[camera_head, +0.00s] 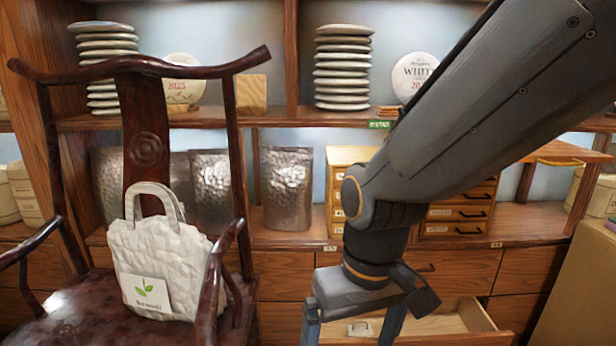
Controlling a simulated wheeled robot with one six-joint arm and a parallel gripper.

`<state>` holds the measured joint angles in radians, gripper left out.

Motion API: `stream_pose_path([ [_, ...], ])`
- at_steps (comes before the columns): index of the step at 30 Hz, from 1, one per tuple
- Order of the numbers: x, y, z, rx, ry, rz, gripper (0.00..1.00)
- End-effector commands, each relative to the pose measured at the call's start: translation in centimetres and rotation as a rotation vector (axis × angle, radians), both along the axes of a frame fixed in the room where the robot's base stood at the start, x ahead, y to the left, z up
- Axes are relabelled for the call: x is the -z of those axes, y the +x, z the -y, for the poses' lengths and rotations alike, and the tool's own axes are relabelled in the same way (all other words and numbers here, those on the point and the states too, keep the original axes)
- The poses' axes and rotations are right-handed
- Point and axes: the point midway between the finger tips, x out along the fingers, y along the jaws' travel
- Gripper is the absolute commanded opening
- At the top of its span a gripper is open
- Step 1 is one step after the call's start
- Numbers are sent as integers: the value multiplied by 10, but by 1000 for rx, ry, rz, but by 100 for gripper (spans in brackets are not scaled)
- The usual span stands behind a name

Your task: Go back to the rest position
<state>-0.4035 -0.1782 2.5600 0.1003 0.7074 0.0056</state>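My gripper (352,334) hangs down at the bottom centre, at the end of my grey arm. Its two blue-grey fingers are spread wide apart, and their tips run out of the bottom of the picture. It is over or in front of the left part of an open wooden drawer (478,318); the exact depth is hard to tell. A small pale object (360,328) shows between the fingers, with a gap to each. No object is seen gripped.
A dark wooden chair (147,65) stands at left with a white bag (165,265) on its seat. Shelves behind hold stacked tea cakes (343,70), metallic pouches (287,188) and a small drawer cabinet (352,156). A cardboard-coloured box (575,300) stands at lower right.

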Motion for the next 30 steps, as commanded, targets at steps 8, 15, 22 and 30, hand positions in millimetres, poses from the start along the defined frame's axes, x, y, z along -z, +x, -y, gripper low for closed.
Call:
stream_pose_path([
  [8,-58,-3,38,104,-26,-11,92],
  [15,-100,-7,71,189,-44,-19,92],
  [22,-139,-15,103,267,-60,-30,92],
  [30,-163,-22,127,324,-71,-38,92],
])
